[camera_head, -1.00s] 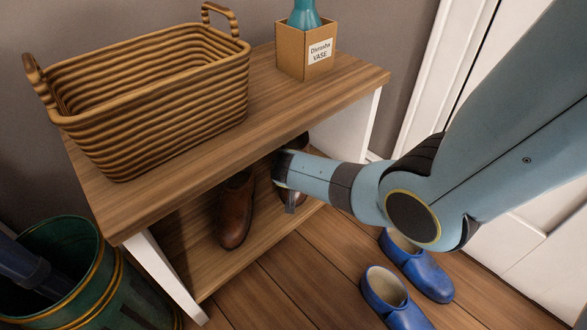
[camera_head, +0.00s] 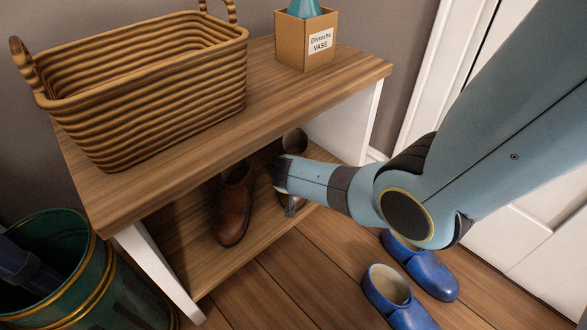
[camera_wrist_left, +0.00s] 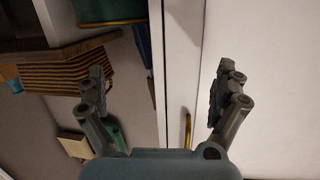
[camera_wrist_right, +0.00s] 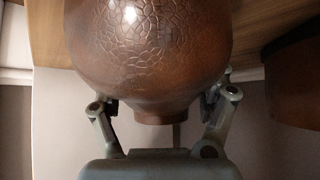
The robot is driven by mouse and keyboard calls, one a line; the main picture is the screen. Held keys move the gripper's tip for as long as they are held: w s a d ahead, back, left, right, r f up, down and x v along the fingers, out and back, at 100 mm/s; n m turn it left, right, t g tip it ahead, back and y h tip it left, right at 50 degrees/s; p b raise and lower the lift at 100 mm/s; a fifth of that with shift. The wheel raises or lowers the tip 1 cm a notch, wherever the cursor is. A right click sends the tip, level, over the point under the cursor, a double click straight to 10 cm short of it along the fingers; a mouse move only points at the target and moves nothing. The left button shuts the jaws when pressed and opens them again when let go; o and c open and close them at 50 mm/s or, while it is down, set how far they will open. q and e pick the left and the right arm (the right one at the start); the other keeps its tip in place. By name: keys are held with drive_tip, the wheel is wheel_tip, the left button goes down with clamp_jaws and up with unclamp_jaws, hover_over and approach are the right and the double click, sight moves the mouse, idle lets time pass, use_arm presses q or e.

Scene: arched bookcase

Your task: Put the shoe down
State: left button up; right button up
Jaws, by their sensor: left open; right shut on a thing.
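A brown leather shoe (camera_head: 294,145) is inside the lower level of the wooden shelf unit, partly hidden by my right arm. My right gripper (camera_head: 290,205) is shut on it; the right wrist view shows the shoe's rounded cracked-leather end (camera_wrist_right: 150,45) between the fingers (camera_wrist_right: 160,100). I cannot tell whether its sole touches the board. The matching brown shoe (camera_head: 235,205) stands on the lower board (camera_head: 195,255) to its left; part of it shows in the right wrist view (camera_wrist_right: 295,85). My left gripper (camera_wrist_left: 160,100) is open and empty in the left wrist view.
The top board (camera_head: 210,135) overhangs the shoes and carries a wicker basket (camera_head: 155,95) and a boxed vase (camera_head: 306,45). Blue clogs (camera_head: 395,295) lie on the floor at right. A green bin (camera_head: 60,265) stands at left. White doors (camera_head: 520,250) are at right.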

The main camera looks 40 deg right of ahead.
drive_tip(key=o, duration=1.5)
drive_tip(key=shift+c, duration=0.2)
